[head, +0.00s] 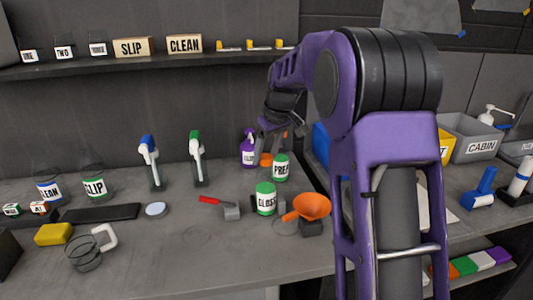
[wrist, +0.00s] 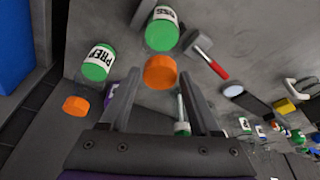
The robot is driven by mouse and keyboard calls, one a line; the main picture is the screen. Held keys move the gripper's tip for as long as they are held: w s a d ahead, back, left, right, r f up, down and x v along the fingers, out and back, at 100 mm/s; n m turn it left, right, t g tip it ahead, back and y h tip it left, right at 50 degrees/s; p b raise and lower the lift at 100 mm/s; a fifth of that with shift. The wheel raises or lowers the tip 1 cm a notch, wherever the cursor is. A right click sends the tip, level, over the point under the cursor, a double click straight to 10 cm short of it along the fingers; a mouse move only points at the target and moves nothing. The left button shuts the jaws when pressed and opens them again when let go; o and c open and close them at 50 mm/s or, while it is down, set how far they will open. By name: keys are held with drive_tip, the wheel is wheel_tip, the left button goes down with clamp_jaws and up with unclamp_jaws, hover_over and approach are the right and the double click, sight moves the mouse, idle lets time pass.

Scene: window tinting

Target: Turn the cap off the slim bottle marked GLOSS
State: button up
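The GLOSS bottle, with a white label and green band (head: 265,203), stands on the bench; its label also shows in the wrist view (wrist: 163,14). An orange cap (head: 266,159) lies in line above it, and the part between cap and band looks clear. In the wrist view this orange cap (wrist: 160,72) shows between my fingertips, with a small gap on each side. My gripper (head: 267,147) is open above the bottle; its depth relative to the cap is hard to judge. The PREP bottle (head: 281,168) stands just behind, with a similar orange cap (wrist: 76,106).
A purple spray bottle (head: 248,150) stands behind. Bins (head: 470,145) stand at right.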

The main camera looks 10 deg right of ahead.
clamp_jaws()
drive_tip(key=shift+r+n+g+y+p, duration=0.15)
drive_tip(key=shift+n+g+y+p, duration=0.4)
drive_tip(key=shift+n, duration=0.85)
drive_tip(key=n+p, duration=0.2)
drive_tip(key=n, duration=0.1)
drive_tip(key=shift+n+p, duration=0.3)
drive_tip(key=shift+n, duration=0.1)
drive_tip(key=n, duration=0.1)
drive_tip(key=n+g, duration=0.1)
drive_tip(key=shift+f+n+y, duration=0.25)
drive_tip(key=shift+n+y, duration=0.1)
drive_tip(key=shift+n, duration=0.05)
drive_tip(key=n, duration=0.2)
drive_tip(key=n+g, duration=0.1)
drive_tip(key=n, duration=0.1)
drive_tip(key=shift+g, duration=0.25)
drive_tip(key=shift+o, duration=1.6)
unclamp_jaws()
drive_tip(key=shift+a, duration=0.1)
drive_tip(key=shift+r, duration=0.1)
